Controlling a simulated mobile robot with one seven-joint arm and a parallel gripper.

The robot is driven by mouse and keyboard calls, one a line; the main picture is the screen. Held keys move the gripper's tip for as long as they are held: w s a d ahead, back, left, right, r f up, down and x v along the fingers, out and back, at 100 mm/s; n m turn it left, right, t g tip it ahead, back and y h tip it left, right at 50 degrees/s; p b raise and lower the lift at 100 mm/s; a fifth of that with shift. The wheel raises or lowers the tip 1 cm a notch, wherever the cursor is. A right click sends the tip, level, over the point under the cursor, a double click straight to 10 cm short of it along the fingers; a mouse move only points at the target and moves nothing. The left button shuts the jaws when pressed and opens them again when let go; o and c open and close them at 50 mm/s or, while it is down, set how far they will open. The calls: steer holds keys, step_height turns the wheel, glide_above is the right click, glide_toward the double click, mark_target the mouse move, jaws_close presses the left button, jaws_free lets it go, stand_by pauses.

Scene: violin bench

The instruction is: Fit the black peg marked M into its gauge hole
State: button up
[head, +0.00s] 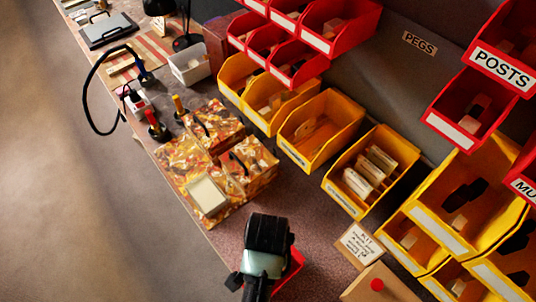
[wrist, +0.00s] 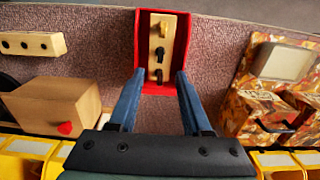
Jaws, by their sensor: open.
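In the wrist view a narrow wooden block (wrist: 170,62) lies in a red tray (wrist: 141,52). Dark shapes show along the block; the middle one looks like a small black peg (wrist: 160,54), the others like holes or pegs, and I cannot tell which. No letter M is readable. My gripper (wrist: 160,73) is open and empty, its two blue fingers at either side of the tray's near end. In the head view my gripper (head: 262,272) is above the bench, hiding most of the red tray (head: 291,272).
A patterned brown case (wrist: 250,95) stands at the right. Yellow bins (head: 372,170) line the back. Bare bench lies around the tray.

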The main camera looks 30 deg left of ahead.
step_height(320, 180, down, 10)
steer(key=shift+r, duration=0.1)
stand_by(0.4)
jaws_close()
stand_by(0.7)
